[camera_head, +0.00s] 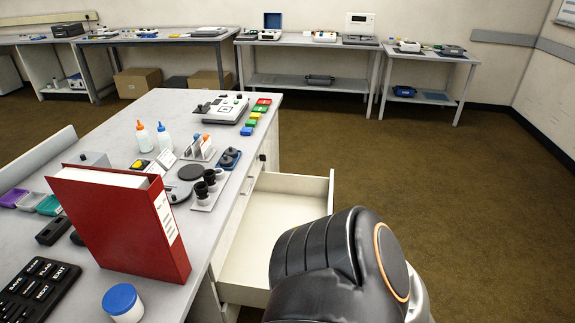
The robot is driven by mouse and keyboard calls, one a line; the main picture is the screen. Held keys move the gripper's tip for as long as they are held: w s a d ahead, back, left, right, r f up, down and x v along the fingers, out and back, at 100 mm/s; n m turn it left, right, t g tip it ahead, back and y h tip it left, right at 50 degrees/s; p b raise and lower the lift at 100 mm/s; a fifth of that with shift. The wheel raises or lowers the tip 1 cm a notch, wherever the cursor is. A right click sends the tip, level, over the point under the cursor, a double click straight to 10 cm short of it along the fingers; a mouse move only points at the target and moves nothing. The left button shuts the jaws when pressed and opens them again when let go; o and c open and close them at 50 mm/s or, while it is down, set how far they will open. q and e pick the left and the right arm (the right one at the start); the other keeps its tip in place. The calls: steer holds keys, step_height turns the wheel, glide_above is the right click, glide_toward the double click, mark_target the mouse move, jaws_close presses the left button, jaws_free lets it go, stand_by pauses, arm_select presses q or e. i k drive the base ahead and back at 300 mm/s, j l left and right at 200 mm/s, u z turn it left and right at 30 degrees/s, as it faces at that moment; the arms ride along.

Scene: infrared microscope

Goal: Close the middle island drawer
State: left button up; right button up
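The white island drawer (280,215) stands pulled out to the right from the side of the island (140,110). Its inside looks empty, and its far side wall and part of its front panel show. A dark arm part of mine, with an orange ring, covers the near right of the drawer and part of its front. Whether it touches the drawer I cannot tell. Neither gripper shows in the head view.
On the island top stand a red binder (115,222), a blue-lidded jar (123,303), a black keypad (35,290), two dropper bottles (144,137) and a white instrument (222,107). Brown floor (430,170) right of the drawer is clear. Benches (310,50) line the back wall.

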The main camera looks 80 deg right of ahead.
mark_target(278, 202)
steer(key=k+l, duration=0.15)
steer(key=l, duration=0.15)
steer(key=k+l, duration=0.2)
steer(key=k+l+z, duration=0.1)
steer(key=l+z, duration=0.2)
steer(key=k+l+z, duration=0.1)
steer(key=l+z, duration=0.3)
steer(key=z, duration=1.55)
steer(key=i+l+u, duration=0.2)
steer(key=u, duration=0.25)
steer(key=i+l+u, duration=0.1)
steer(key=l+u, duration=0.3)
steer(key=i+l+u, duration=0.15)
steer(key=l, duration=0.25)
steer(key=i+l+u, duration=0.1)
steer(key=l, duration=0.3)
